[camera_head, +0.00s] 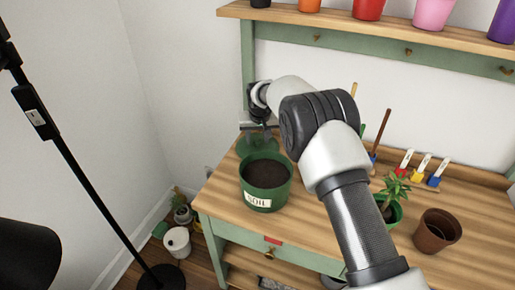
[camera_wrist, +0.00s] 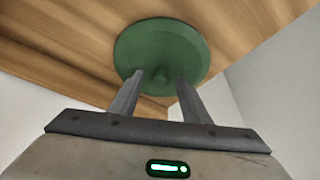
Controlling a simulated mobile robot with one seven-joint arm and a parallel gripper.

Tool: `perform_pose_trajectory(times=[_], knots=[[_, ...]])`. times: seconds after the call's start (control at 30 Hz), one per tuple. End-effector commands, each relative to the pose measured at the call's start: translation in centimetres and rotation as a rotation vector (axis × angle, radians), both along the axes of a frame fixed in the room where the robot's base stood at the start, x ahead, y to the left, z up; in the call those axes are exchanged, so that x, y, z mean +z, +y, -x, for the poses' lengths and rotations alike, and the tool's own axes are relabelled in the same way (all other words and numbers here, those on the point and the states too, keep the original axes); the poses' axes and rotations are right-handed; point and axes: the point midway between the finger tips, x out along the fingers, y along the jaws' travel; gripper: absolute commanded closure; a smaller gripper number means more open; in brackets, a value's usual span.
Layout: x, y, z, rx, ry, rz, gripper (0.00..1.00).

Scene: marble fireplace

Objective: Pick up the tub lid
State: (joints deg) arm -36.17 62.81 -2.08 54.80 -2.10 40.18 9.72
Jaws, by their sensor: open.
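In the head view the lid (camera_head: 262,146) lies at the left end of the wooden bench top, just behind the green soil tub (camera_head: 265,183), partly hidden by my gripper (camera_head: 260,134). In the wrist view the lid (camera_wrist: 160,40) is directly ahead of my gripper (camera_wrist: 160,76).
The soil tub stands open, close in front of the lid. A potted plant (camera_head: 395,190), an empty brown pot (camera_head: 437,231) and small coloured label stakes (camera_head: 420,168) are to the right on the bench (camera_head: 310,225). A shelf (camera_head: 390,30) with coloured pots hangs above.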

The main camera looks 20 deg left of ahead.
Motion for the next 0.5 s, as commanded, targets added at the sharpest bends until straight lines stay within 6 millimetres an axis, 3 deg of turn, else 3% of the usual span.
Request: perform_pose_trajectory(times=[0.27, 0.5], knots=[[-0.19, 0.05, -0.12, 0.0, -0.001, 0.0, 0.59], [-0.19, 0.06, -0.11, 0.0, -0.001, 0.0, 1.0]])
